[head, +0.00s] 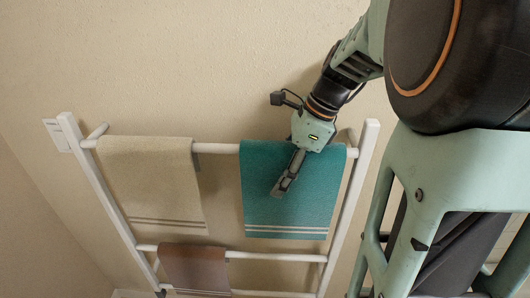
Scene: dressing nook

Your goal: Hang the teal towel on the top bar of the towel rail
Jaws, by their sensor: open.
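The teal towel (262,187) with pale stripes near its lower edge hangs over the right part of the top bar (217,148) of the white towel rail. My gripper (277,192) is in front of the towel, with its fingers pointing down and left across the cloth. It is open. Whether the fingers touch the towel cannot be told. The gripper and wrist hide part of the towel's upper right and a stretch of the bar.
A beige towel (150,180) hangs on the left of the top bar. A brown towel (194,267) hangs on a lower bar (275,257). A bare stretch of top bar lies between the beige and teal towels. A white switch plate (56,135) is on the wall at left.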

